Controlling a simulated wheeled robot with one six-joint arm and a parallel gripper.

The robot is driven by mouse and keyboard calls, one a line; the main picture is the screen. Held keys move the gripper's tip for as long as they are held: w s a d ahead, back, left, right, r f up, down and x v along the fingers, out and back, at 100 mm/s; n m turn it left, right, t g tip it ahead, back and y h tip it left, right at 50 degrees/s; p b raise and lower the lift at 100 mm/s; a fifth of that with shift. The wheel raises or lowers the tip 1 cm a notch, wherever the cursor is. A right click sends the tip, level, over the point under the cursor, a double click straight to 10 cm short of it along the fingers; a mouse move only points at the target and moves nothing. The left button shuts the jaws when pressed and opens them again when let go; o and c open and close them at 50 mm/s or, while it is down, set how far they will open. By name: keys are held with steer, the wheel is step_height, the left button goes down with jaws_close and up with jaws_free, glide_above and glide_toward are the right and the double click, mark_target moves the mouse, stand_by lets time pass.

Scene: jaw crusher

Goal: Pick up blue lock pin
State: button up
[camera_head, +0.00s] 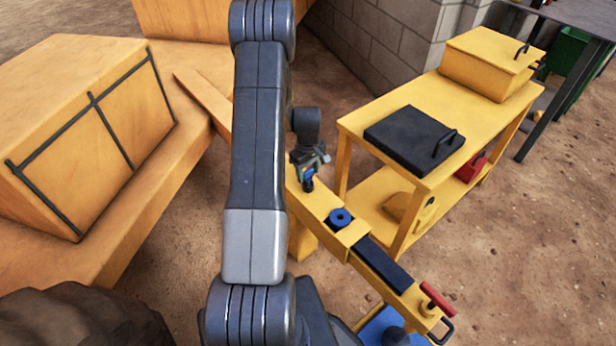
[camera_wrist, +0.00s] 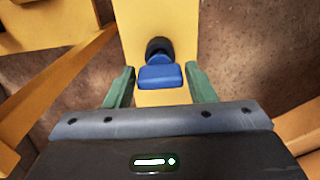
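The blue lock pin (camera_wrist: 160,76) stands at the yellow beam in the wrist view, with a blue block-like head and a dark round part behind it. My gripper (camera_wrist: 159,70) is open, with one green finger on each side of the pin and a visible gap to it on both sides. In the head view, my gripper (camera_head: 309,163) is over the far end of the yellow beam (camera_head: 318,204), and the blue pin (camera_head: 308,179) shows just below it. I cannot tell how far down the fingers reach around the pin.
On the same beam are a blue ring (camera_head: 340,217), a dark blue block (camera_head: 383,263) and a red handle (camera_head: 437,299). A yellow table (camera_head: 440,100) with a black lid-like plate (camera_head: 413,139) stands to the right. Large yellow machinery (camera_head: 100,130) is on the left.

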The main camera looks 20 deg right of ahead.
steer(key=c, duration=0.7)
steer(key=shift+o, duration=0.2)
steer(key=shift+r, duration=0.1)
